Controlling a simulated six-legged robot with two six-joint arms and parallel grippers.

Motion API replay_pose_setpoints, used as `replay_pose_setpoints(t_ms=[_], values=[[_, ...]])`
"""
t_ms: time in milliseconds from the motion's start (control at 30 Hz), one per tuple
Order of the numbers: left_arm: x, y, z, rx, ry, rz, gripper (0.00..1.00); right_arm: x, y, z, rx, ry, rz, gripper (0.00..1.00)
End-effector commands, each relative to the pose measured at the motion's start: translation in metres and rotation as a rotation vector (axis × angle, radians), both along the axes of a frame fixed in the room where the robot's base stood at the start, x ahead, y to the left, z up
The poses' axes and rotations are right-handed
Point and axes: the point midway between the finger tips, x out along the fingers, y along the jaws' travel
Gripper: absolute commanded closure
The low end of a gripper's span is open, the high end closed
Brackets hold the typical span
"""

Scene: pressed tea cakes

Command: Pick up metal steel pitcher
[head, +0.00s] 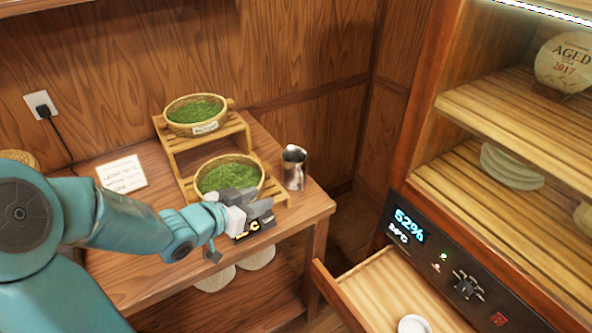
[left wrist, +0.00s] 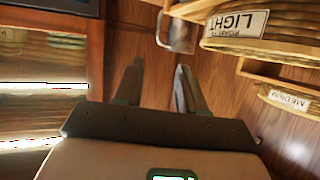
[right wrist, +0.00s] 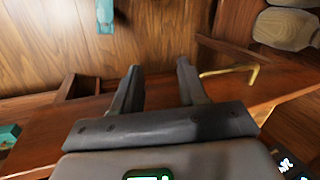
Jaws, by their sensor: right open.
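The metal steel pitcher (head: 294,168) stands upright near the right edge of the wooden table, beside the stepped stand. My left gripper (head: 265,207) is in front of the lower basket, to the left of and nearer than the pitcher, apart from it. In the left wrist view the pitcher (left wrist: 181,36) shows beyond the fingertips, partly cut off by the top edge. The left gripper (left wrist: 160,66) is open, with nothing between its fingers. My right gripper (right wrist: 158,72) is open and empty in the right wrist view, and is outside the head view.
A stepped wooden stand (head: 180,158) holds an upper basket (head: 196,115) and a lower basket (head: 230,177) of green leaves. A white card (head: 121,174) is at the left. At the right, a lit cabinet (head: 450,250) has an open drawer (head: 385,292). Bare tabletop surrounds the pitcher's front.

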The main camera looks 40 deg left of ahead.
Motion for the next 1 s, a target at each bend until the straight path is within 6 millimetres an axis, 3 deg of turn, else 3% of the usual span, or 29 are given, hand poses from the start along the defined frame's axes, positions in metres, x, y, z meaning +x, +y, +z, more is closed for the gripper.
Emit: replay_pose_setpoints(t_ms=[200, 400, 1000], values=[[0.05, -0.006, -0.023, -0.004, 0.003, -0.009, 0.6, 0.0, 0.0, -0.006, 0.0, 0.0, 0.0, 0.57], [0.086, -0.007, -0.035, -0.002, 0.002, -0.008, 0.6, 0.0, 0.0, -0.005, 0.0, 0.0, 0.0, 0.57], [0.144, -0.01, -0.064, -0.001, 0.002, -0.006, 0.6, 0.0, 0.0, 0.006, 0.0, 0.0, 0.0, 0.57]])
